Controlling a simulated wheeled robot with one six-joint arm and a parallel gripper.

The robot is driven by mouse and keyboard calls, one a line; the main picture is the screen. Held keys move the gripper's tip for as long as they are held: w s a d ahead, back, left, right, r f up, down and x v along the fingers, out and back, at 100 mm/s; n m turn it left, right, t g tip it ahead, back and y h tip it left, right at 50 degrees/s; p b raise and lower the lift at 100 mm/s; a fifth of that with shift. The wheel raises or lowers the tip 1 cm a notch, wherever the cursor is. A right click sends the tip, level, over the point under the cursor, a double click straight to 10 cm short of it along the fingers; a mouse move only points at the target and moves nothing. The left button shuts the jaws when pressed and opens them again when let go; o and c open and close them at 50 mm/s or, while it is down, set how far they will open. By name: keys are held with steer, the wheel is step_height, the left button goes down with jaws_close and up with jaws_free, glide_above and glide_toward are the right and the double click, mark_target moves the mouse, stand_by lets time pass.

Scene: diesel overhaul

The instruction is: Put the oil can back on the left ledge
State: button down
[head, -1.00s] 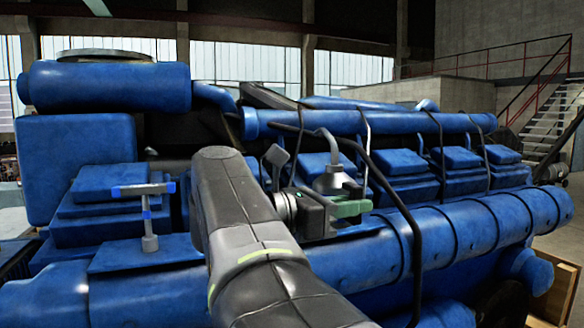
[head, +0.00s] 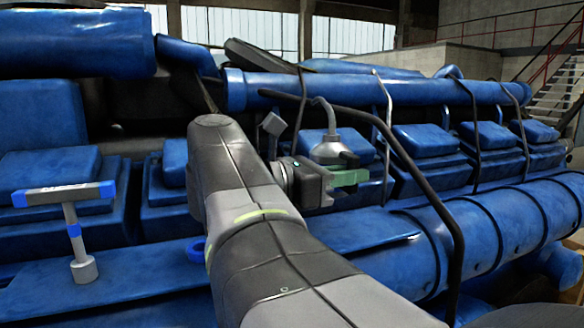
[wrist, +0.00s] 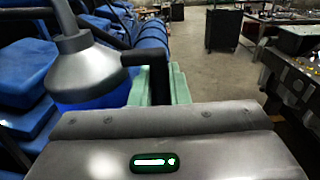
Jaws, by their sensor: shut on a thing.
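The oil can (head: 331,150) is grey metal with a domed body and a thin curved spout. My gripper (head: 345,178), with green fingertips, is shut on it and holds it upright in front of the blue engine's covers. In the wrist view the can (wrist: 88,72) shows at the left, with its black handle running to the green fingers (wrist: 180,85). A flat blue ledge (head: 130,280) runs along the engine at the lower left. Another flat blue stretch (head: 365,228) lies below and right of the gripper. My arm hides the part between them.
A T-handled tool (head: 75,228) with blue ends stands upright on the left ledge. A small blue ring (head: 196,249) lies beside my arm. A black hose (head: 425,185) curves down to the right of the gripper. A thick blue pipe (head: 480,230) runs along the right.

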step_height(320, 180, down, 6)
steer(key=b, duration=0.3)
steer(key=shift+r, duration=0.1)
steer(key=shift+f+b, duration=0.3)
steer(key=shift+b, duration=0.25)
steer(key=shift+r+b, duration=0.1)
steer(key=shift+b, duration=0.4)
steer(key=shift+f, duration=0.2)
steer(key=shift+f+b, duration=1.1)
steer(key=shift+b, duration=0.4)
steer(key=c, duration=1.3)
jaws_free()
steer(key=shift+r, duration=0.1)
